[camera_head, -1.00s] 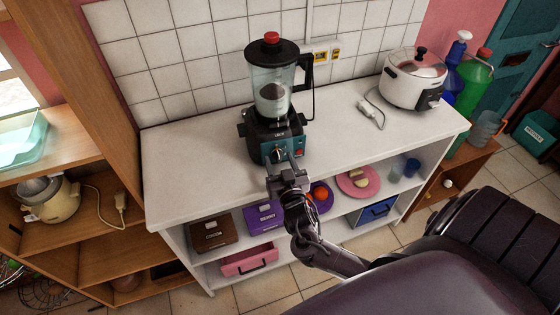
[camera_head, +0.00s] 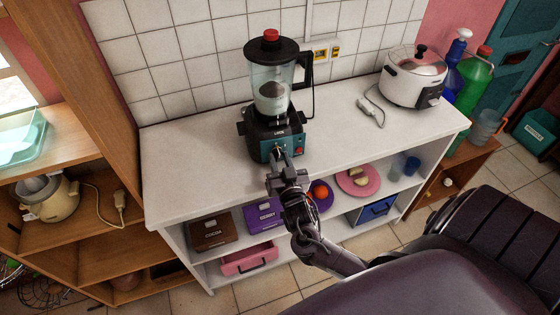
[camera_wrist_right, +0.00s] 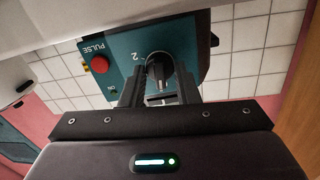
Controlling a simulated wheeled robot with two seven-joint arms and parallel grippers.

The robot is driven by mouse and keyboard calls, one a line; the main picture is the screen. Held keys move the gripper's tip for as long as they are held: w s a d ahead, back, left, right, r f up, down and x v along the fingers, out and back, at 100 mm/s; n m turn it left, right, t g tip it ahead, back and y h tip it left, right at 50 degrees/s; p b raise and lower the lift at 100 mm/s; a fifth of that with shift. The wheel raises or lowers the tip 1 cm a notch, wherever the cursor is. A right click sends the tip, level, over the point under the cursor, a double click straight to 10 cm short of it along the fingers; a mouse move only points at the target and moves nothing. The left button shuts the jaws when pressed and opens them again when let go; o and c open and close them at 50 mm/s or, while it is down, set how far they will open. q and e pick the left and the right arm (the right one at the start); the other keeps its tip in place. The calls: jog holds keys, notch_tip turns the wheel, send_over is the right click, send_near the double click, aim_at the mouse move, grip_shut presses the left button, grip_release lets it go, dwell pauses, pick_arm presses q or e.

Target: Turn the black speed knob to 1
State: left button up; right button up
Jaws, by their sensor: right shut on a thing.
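The blender (camera_head: 272,105) stands upright on the white counter, with a clear jug, a red-topped black lid and a teal front panel. The black speed knob (camera_wrist_right: 160,66) is on that panel, beside a printed 2 and the red PULSE button (camera_wrist_right: 99,63). My right gripper (camera_wrist_right: 159,82) is shut on the knob, one finger on each side. In the head view the right gripper (camera_head: 280,160) reaches up to the panel front and mostly hides the knob. Where the knob points cannot be told clearly. My left gripper is not in view.
A rice cooker (camera_head: 414,80) and a white plug (camera_head: 370,112) are on the counter to the right. Shelves below hold a cocoa box (camera_head: 213,234), a purple box (camera_head: 262,214) and a pink plate (camera_head: 358,182). The counter left of the blender is clear.

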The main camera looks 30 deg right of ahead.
jog(key=m+b, duration=0.1)
jog(key=m, duration=0.4)
jog(key=shift+f, duration=0.1)
jog(key=m, duration=0.5)
jog(key=shift+d+b, duration=0.1)
jog(key=shift+b, duration=0.3)
jog(key=o, duration=1)
jog(key=shift+c, duration=0.2)
jog(key=shift+s, duration=0.1)
jog(key=shift+s+a, duration=0.2)
jog(key=shift+s, duration=0.1)
jog(key=b+v, duration=0.1)
jog(key=v, duration=0.6)
jog(key=shift+b, duration=0.4)
